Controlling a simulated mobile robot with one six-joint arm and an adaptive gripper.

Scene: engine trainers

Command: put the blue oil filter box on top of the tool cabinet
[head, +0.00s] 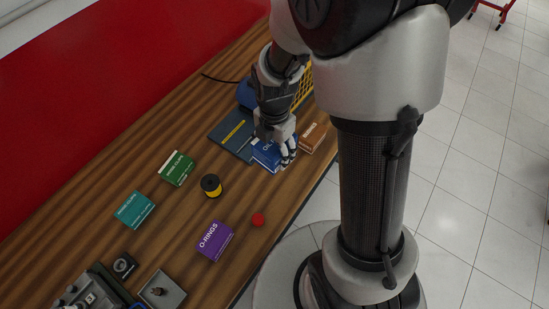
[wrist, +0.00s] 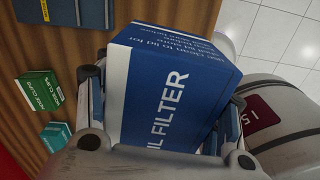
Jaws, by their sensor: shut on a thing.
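The blue oil filter box (head: 266,154) is at the right part of the wooden bench in the head view, with white lettering on its blue face. It fills the middle of the wrist view (wrist: 165,90), where "IL FILTER" can be read. My gripper (head: 284,152) is shut on the box, with a finger on each side of it in the wrist view (wrist: 162,125). I cannot tell whether the box touches the bench or is just above it. The tool cabinet is not recognisable in either view.
A dark blue book (head: 232,134) lies close left of the box, and a brown box (head: 313,137) stands close right. Green (head: 177,168), teal (head: 134,210) and purple (head: 215,240) boxes, a yellow-black spool (head: 211,185) and a red cap (head: 258,220) lie on the bench (head: 190,225).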

